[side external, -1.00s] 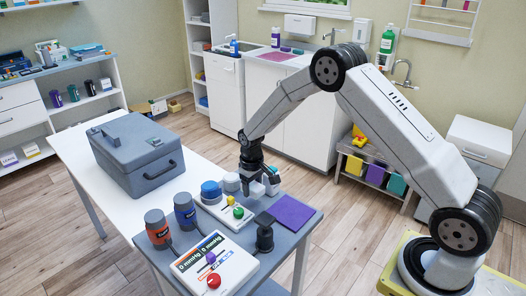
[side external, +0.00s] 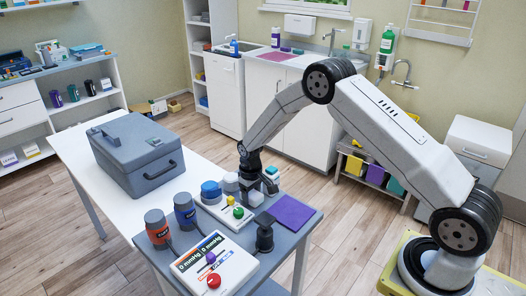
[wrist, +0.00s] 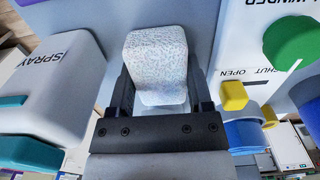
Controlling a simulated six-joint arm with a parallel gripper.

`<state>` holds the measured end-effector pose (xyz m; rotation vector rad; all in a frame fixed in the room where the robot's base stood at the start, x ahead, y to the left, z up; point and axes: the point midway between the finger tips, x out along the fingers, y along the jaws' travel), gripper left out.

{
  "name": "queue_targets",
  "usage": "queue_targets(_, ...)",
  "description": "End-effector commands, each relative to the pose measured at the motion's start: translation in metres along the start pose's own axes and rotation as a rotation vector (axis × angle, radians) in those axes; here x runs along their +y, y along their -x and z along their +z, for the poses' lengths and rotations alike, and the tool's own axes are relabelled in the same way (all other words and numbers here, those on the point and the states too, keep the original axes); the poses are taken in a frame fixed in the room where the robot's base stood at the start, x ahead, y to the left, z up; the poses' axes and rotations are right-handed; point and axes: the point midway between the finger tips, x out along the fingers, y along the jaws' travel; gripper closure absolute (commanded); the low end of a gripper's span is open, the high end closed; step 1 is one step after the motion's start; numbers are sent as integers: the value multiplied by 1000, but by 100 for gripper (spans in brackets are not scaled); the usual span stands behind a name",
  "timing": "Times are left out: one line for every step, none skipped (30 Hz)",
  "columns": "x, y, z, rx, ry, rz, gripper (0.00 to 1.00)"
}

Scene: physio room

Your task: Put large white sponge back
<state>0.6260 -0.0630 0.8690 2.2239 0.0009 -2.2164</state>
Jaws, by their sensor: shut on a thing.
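The large white sponge (wrist: 155,55) is a speckled white block in the wrist view. It sits between the two dark fingers of my gripper (wrist: 160,100), which is shut on it. In the side external view, my gripper (side external: 251,188) is low over the grey table (side external: 285,243), beside the white panel with coloured knobs. A pale block that looks like the sponge (side external: 256,198) shows at its fingertips. I cannot tell whether the sponge touches the table.
The white valve panel (wrist: 245,60) has a green knob and a yellow lever close on the right. A purple mat (side external: 292,213) lies on the table's right side. A grey case (side external: 137,155) stands further left.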

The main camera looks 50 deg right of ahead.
Motion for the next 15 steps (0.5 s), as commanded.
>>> queue_targets(0,-1,0,0,0,0,82)
queue_targets(0,-2,0,-1,0,0,82)
queue_targets(0,-3,0,-1,0,0,82)
queue_targets(0,-3,0,-1,0,0,32)
queue_targets(0,-3,0,0,0,0,22)
queue_targets(0,-3,0,0,0,0,10)
queue_targets(0,-3,0,0,0,0,0)
queue_targets(0,-3,0,0,0,0,0)
queue_targets(0,-3,0,0,0,0,0)
queue_targets(0,-3,0,0,0,0,0)
queue_targets(0,-3,0,0,0,0,0)
queue_targets(0,-3,0,0,0,0,0)
queue_targets(0,-2,0,0,0,0,0)
queue_targets(0,-2,0,0,0,0,0)
queue_targets(0,-2,0,0,0,0,0)
